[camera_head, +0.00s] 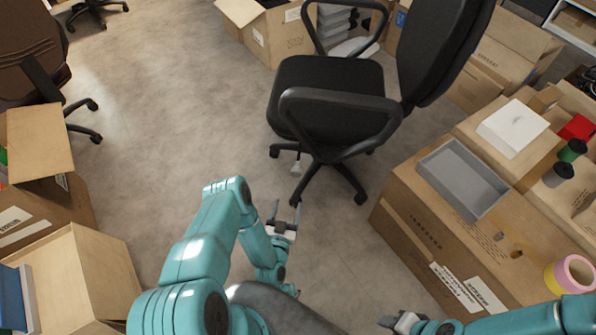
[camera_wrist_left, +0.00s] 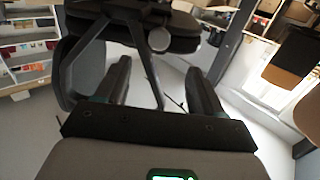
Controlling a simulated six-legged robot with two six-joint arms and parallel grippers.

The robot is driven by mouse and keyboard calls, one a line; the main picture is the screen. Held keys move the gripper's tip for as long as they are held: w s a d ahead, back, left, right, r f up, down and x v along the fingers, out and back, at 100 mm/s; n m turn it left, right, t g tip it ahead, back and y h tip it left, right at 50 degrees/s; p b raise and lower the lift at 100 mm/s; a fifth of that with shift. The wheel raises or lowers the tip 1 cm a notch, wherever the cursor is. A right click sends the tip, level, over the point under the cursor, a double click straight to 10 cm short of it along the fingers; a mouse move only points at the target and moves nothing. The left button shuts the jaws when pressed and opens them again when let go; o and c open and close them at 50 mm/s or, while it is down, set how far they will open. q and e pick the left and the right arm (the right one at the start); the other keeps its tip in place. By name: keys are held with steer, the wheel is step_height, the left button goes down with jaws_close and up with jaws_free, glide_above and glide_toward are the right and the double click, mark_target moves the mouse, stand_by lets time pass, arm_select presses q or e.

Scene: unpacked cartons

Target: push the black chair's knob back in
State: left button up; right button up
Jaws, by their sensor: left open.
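The black chair (camera_head: 330,90) stands in the middle of the head view, with its back to the right. Its knob (camera_head: 296,169) is a small pale piece hanging below the seat's near left side. In the left wrist view the knob (camera_wrist_left: 159,39) is a round grey end under the dark seat, beyond the fingers. My left gripper (camera_head: 287,212) is open and empty, nearer to me than the knob and apart from it. In the left wrist view its two fingers (camera_wrist_left: 158,75) stand wide apart, with the knob between and above them. My right gripper (camera_head: 396,321) is at the bottom edge, partly shown.
A large carton (camera_head: 420,215) stands right of the chair with a grey tray (camera_head: 462,178) and a white box (camera_head: 512,128) on top. Open cartons (camera_head: 85,270) and a brown chair (camera_head: 28,60) are at the left. The floor (camera_head: 170,110) between is clear.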

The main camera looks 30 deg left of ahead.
arm_select(q)
steer(key=b, duration=1.1)
glide_toward(295, 175)
steer(key=shift+w+f, duration=0.6)
steer(key=shift+w, duration=0.45)
steer(key=x, duration=0.3)
steer(key=b+x, duration=0.1)
steer(key=x, duration=0.2)
steer(key=r+x, duration=0.1)
steer(key=x, duration=0.3)
steer(key=shift+s+a, duration=0.15)
steer(key=shift+a, duration=0.1)
steer(key=shift+w+a, duration=0.25)
steer(key=shift+w, duration=0.3)
jaws_close()
steer(key=shift+b+x, duration=1.65)
steer(key=shift+x, duration=0.55)
